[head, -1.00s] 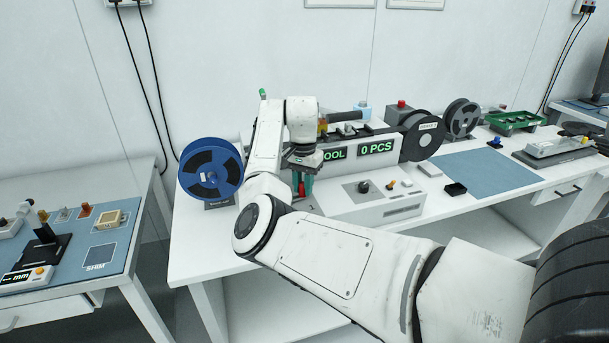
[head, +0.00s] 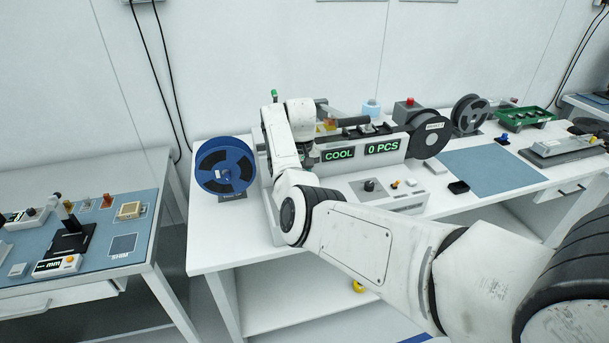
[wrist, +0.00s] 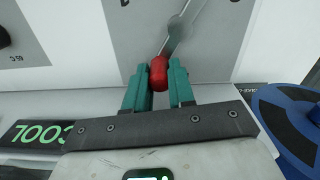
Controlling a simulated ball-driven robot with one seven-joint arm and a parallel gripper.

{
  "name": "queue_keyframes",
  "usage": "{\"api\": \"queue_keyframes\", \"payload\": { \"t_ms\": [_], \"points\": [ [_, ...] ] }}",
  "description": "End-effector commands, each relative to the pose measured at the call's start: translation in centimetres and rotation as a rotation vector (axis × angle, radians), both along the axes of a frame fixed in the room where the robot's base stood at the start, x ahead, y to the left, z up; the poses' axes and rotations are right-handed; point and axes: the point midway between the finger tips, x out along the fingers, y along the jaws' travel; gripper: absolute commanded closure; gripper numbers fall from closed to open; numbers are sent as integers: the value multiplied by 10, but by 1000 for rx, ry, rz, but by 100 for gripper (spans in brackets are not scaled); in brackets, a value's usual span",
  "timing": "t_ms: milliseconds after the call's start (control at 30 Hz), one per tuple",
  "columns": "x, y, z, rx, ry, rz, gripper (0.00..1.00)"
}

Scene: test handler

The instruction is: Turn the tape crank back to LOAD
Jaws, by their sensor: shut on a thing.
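In the wrist view my gripper (wrist: 159,75) has its two teal fingers closed around the red knob (wrist: 158,72) of the tape crank. Dark marks on the light panel beside the lever are cut off and cannot be read. The handler's display (head: 359,150) reads COOL and 0 PCS, and COOL shows upside down in the wrist view.
A blue reel (head: 225,167) stands left of the handler and appears at right in the wrist view. A dark reel (head: 429,135) stands at its right end. A control box (head: 405,193) sits in front. A blue mat (head: 488,172) lies right. A second bench (head: 125,275) is at left.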

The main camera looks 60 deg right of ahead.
Motion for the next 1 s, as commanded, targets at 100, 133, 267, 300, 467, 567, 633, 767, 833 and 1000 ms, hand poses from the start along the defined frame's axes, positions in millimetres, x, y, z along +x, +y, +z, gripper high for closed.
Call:
{"api": "queue_keyframes", "payload": {
  "t_ms": [100,133,267,300,467,567,633,767,833,1000],
  "points": [
    [3,0,2,-2,-1,62,100],
    [4,0,2,-2,-1,74,100],
    [6,1,1,-2,-2,118,100],
    [6,1,1,-2,-2,128,100],
    [8,1,1,-2,-3,151,100],
    [8,1,1,-2,-3,155,100],
    [8,1,1,-3,-4,156,100],
    [8,1,1,-3,-4,156,100],
    [8,1,1,-3,-4,155,100],
    [8,1,1,-3,-4,155,64]
  ]
}}
